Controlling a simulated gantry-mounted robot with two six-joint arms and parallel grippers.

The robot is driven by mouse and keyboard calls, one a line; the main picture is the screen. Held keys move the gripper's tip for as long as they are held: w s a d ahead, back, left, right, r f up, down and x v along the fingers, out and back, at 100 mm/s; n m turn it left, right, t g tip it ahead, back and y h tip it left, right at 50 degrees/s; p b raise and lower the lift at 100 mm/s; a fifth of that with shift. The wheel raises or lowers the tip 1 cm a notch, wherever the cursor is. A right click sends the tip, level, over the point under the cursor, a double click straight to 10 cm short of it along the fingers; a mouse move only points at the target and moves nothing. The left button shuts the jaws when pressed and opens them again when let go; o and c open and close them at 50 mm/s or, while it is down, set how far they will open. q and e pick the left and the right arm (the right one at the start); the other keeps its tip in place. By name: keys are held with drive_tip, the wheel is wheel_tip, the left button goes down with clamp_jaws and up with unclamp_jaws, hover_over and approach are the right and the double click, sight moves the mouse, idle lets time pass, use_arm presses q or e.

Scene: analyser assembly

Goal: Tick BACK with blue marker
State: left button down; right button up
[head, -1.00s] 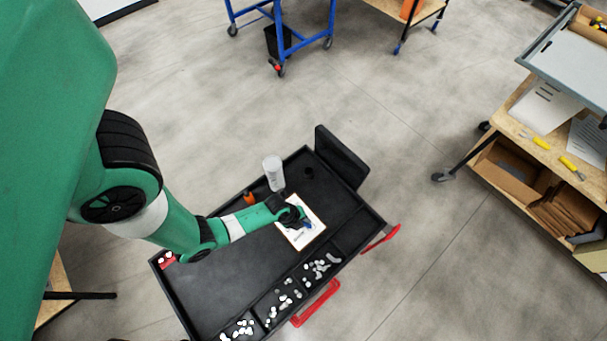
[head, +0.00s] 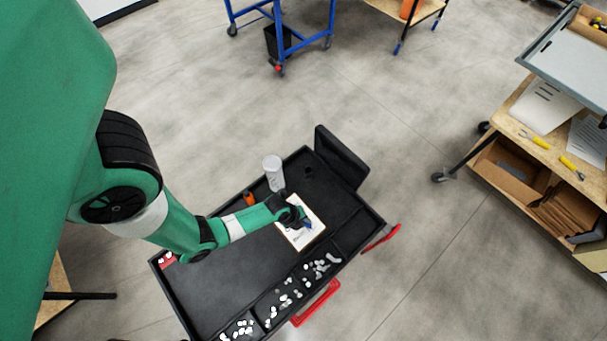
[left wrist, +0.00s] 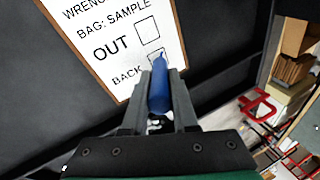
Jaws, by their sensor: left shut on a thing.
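My left gripper (left wrist: 159,92) is shut on a blue marker (left wrist: 159,85), which points away from me over a white board (left wrist: 112,35). The board carries printed lines, among them "OUT" and "BACK", each with a box. The marker's tip overlaps the BACK box (left wrist: 154,54) and hides part of it. I cannot tell whether the tip touches the board. No clear tick shows in the OUT box (left wrist: 148,29). In the head view the board (head: 312,236) lies on the black cart, with my left gripper (head: 303,219) over it. My right gripper is not in view.
The black cart (head: 215,290) has compartments of small pale parts (head: 285,295) along its near right side. A white cylinder (head: 273,172) and an orange object (head: 249,198) stand beyond my arm. A red handle (head: 318,304) sticks out at the side.

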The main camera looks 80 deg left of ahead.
use_arm(q)
drive_tip(key=shift+r+p, duration=3.4)
drive_tip(key=shift+r, duration=0.15)
drive_tip(key=shift+f, duration=0.1)
